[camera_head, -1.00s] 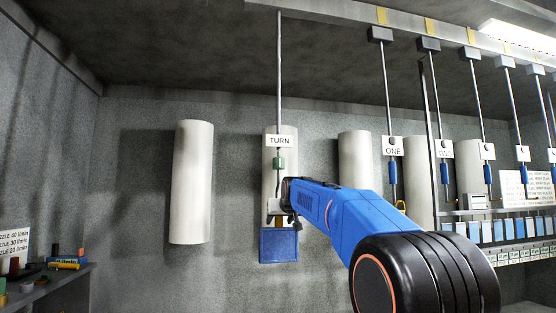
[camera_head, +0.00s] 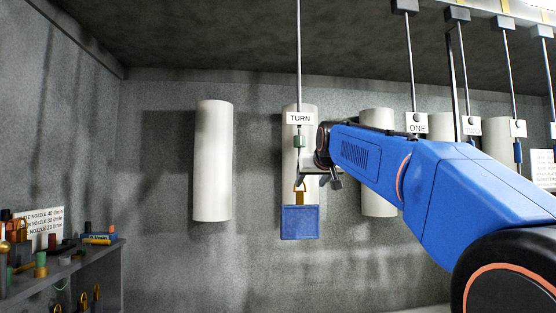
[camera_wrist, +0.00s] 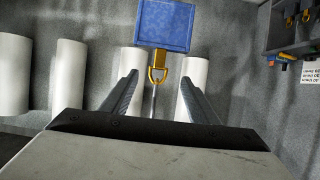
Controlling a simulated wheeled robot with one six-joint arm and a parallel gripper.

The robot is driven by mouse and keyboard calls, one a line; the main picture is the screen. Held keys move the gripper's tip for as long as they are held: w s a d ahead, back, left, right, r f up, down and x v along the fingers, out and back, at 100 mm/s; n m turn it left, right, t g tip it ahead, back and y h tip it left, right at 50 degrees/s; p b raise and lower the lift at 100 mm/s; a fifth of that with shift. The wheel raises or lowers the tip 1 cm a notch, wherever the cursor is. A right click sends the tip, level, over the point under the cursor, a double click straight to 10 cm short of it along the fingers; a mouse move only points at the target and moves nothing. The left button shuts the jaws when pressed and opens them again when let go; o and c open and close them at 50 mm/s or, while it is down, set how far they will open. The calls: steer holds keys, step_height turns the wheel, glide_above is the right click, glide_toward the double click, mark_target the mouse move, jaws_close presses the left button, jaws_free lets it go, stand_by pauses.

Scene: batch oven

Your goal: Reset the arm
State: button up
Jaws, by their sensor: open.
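My gripper (camera_head: 325,180) is at the end of my blue arm, beside the lower end of the hanging rod (camera_head: 299,60) marked TURN. In the wrist view its two fingers (camera_wrist: 158,88) are spread apart with nothing clamped between them. A blue panel (camera_head: 300,222) hangs by a yellow clasp (camera_head: 300,194) at the bottom of that rod. In the wrist view the panel (camera_wrist: 165,26) and clasp (camera_wrist: 158,74) appear beyond the fingertips. My gripper partly hides the rod's lower end, and whether it touches the rod I cannot tell.
White cylinders (camera_head: 213,160) stand out along the grey wall behind. More rods with tags, such as ONE (camera_head: 416,123), hang to the right. A shelf (camera_head: 95,262) with small coloured parts is at the lower left. Open space lies below the panel.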

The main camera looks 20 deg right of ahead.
steer(key=shift+s+a, duration=0.1)
steer(key=s+a+f+n+g+y, duration=0.1)
steer(key=s+a+f, duration=0.5)
steer(key=s+f, duration=0.6)
steer(key=s+a+f+n+g+y, duration=0.1)
steer(key=s+a+f+g, duration=0.3)
steer(key=s+f, duration=0.9)
steer(key=s+a+f+n+g+y, duration=0.1)
steer(key=s+a+f+g, duration=0.2)
steer(key=f, duration=2.1)
steer(key=s+a, duration=0.4)
steer(key=s, duration=0.5)
steer(key=shift+s+a+f+y, duration=0.25)
steer(key=shift+s+a+y, duration=0.05)
steer(key=shift+s+a, duration=0.1)
steer(key=shift+w+r, duration=0.1)
